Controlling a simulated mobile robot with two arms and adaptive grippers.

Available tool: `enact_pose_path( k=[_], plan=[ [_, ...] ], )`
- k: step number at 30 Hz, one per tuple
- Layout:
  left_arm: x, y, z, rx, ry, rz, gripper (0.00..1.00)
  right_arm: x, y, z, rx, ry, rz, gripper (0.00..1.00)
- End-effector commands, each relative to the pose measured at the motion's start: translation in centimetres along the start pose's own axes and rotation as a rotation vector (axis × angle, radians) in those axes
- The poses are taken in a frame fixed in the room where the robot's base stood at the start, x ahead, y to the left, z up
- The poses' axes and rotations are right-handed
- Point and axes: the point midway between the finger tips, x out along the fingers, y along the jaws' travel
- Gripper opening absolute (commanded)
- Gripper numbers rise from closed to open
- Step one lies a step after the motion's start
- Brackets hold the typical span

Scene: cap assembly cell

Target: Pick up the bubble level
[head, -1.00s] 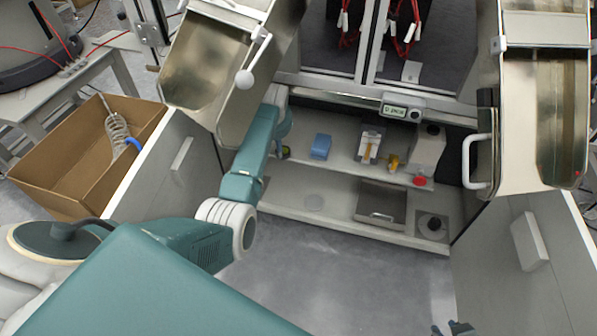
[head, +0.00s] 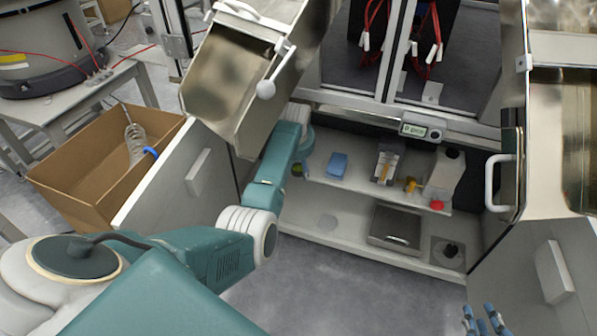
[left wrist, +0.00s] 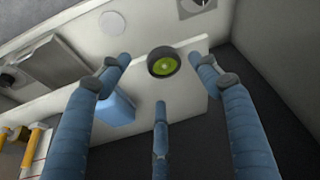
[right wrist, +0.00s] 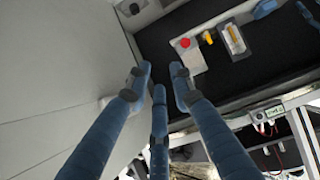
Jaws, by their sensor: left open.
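The bubble level (left wrist: 163,62) is a small round black piece with a green face. In the left wrist view it sits near the edge of a light shelf. In the head view only a bit of green (head: 297,170) shows beside my left arm, which hides the rest. My left gripper (left wrist: 160,84) is open, its fingers spread on both sides of the level in the picture; I see no contact. In the head view my left gripper is hidden behind the arm. My right gripper (head: 487,322) is at the bottom right; in its wrist view (right wrist: 159,79) the fingers are apart and empty.
A blue block (head: 338,165) lies near the level on the upper shelf (head: 355,184). A holder with a yellow item (head: 386,165) and a red button (head: 437,205) are further right. A metal plate (head: 395,228) lies on the lower shelf. Metal chutes (head: 235,80) hang above.

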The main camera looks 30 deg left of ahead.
Motion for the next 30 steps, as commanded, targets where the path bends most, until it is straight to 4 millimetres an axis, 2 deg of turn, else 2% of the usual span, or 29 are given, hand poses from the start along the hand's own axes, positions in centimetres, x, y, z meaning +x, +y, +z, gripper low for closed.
enact_pose_path(
  k=[8, 15, 18, 22, 30],
  plan=[
    [1.9, -0.5, 0.2, 0.0, -0.001, 0.0, 0.63, 0.2, -0.8, -5.9, -0.001, 0.253, -0.015, 0.23],
    [3.4, -0.5, 0.2, 0.0, 0.0, 0.001, 0.63, -1.0, -1.4, -10.9, 0.001, 0.471, -0.028, 0.23],
    [3.9, -0.5, 0.2, 0.0, -0.001, 0.0, 0.63, -1.7, -1.6, -12.4, 0.002, 0.54, -0.033, 0.23],
    [4.1, -0.5, 0.2, 0.0, 0.0, 0.0, 0.63, -2.3, -1.7, -13.5, 0.003, 0.591, -0.036, 0.23],
    [4.2, -0.5, 0.1, 0.0, 0.0, 0.0, 0.63, -2.4, -1.7, -13.7, 0.004, 0.601, -0.036, 0.23]
  ],
)
